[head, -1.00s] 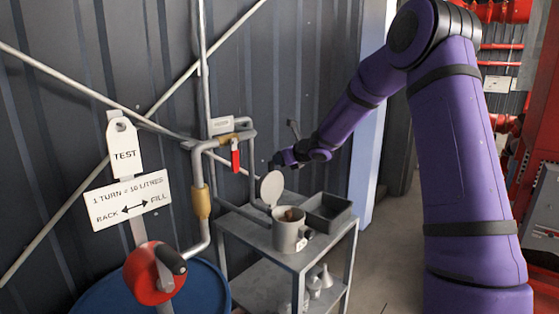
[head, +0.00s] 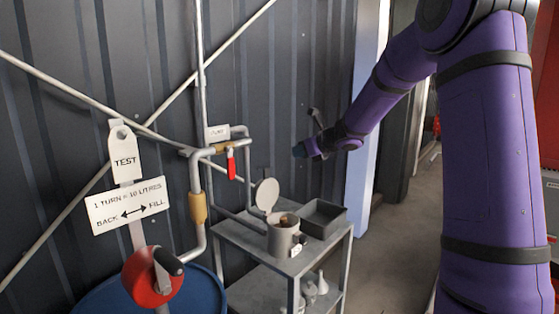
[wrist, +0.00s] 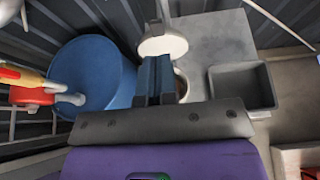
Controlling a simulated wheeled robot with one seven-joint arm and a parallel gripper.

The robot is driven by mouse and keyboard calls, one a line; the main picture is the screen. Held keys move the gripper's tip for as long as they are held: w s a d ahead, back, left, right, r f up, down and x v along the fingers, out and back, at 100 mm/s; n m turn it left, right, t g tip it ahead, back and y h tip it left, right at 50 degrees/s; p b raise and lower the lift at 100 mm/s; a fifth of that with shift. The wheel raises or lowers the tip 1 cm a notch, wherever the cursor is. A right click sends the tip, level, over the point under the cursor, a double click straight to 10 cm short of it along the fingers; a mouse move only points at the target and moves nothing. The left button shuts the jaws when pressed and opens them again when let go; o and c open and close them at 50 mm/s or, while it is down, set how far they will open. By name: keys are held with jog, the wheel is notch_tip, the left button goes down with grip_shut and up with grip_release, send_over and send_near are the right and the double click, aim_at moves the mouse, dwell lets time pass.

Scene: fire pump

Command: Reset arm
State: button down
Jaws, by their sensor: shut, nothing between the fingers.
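My purple arm reaches in from the right in the head view. My gripper (head: 300,150) is raised above and behind the grey cart (head: 252,243), apart from everything. In the wrist view the fingers of my gripper (wrist: 155,62) are together, with nothing between them. Below them are a round pale lid (wrist: 163,45) and a pot, which the fingers partly hide. In the head view the grey pot (head: 283,238) stands on the cart with its lid (head: 267,195) tipped up and something brown inside.
A grey open tray (head: 323,217) sits beside the pot. A pipe with a red valve lever (head: 231,165) runs along the corrugated wall. Floor right of the cart is clear.

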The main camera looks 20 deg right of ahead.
jog(key=s+a+r+n+g, duration=0.2)
jog(key=s+a+r+n, duration=0.1)
jog(key=s+a+n, duration=0.5)
jog(key=s+a+r+n+g, duration=0.3)
jog(key=s+a+n, duration=0.35)
jog(key=s, duration=0.45)
jog(key=s+d+f+n+h, duration=0.1)
jog(key=s+n+h, duration=0.1)
jog(key=s+n, duration=0.6)
jog(key=s+d+f+n+g+h, duration=0.1)
jog(key=s+f+n+h, duration=0.1)
jog(key=s+n, duration=0.6)
jog(key=s+h, duration=0.1)
jog(key=s, duration=0.6)
jog(key=shift+s+g, duration=0.3)
jog(key=shift+s, duration=0.05)
jog(key=c, duration=1.8)
grip_release()
jog(key=shift+n, duration=0.25)
